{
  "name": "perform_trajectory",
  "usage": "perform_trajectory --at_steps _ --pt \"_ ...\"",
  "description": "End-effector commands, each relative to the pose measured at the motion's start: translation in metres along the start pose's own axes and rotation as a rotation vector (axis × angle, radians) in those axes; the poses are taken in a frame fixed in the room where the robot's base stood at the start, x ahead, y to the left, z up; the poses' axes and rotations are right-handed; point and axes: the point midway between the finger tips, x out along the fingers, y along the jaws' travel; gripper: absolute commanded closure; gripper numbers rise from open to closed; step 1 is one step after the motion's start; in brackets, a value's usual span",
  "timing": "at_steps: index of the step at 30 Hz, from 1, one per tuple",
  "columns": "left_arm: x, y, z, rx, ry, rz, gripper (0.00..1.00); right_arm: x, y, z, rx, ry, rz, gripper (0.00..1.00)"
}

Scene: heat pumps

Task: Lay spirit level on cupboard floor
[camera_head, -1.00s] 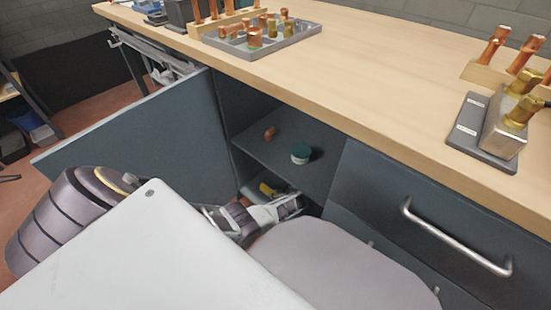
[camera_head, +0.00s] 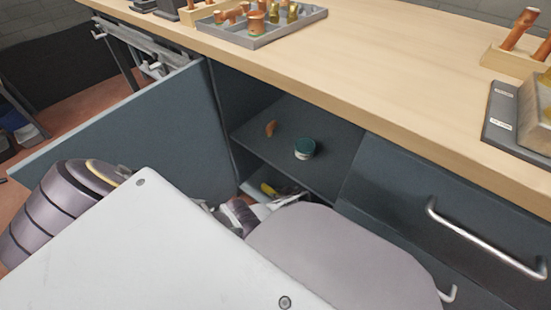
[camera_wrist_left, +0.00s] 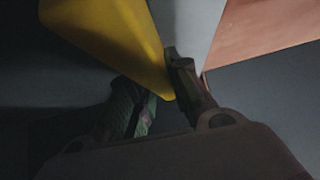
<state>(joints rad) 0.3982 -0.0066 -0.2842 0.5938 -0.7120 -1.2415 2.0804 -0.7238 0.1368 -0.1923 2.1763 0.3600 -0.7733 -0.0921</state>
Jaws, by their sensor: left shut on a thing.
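The yellow spirit level (camera_head: 268,188) shows in the head view only as a small piece, in the lower space of the open cupboard below its shelf. In the left wrist view the yellow level (camera_wrist_left: 115,40) runs from the top left down to the fingers. My left gripper (camera_wrist_left: 162,100) is shut on it, one dark finger on each side of its lower end. In the head view my left gripper (camera_head: 287,199) reaches into the lower space, and my own arm and body hide most of it. The cupboard floor is mostly hidden, so I cannot tell whether the level touches it. My right gripper is not in view.
The cupboard shelf (camera_head: 283,148) above the gripper holds a green-lidded jar (camera_head: 305,148) and a small copper piece (camera_head: 271,128). The open door (camera_head: 130,125) stands to the left. A closed drawer (camera_head: 410,190) is to the right, under the wooden worktop (camera_head: 390,75).

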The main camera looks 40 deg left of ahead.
Motion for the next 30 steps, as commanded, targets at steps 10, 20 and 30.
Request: perform_trajectory --at_steps 10,20,30 --pt "-0.0004 0.0000 0.0006 0.000 0.001 0.000 1.00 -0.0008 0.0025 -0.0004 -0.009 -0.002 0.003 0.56" --pt "0.0013 -0.0001 0.0022 0.001 0.001 0.000 0.59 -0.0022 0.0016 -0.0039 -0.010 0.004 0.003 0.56" --pt "0.0014 -0.0002 0.0021 0.000 0.001 0.000 0.59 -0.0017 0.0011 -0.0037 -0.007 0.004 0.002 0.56"
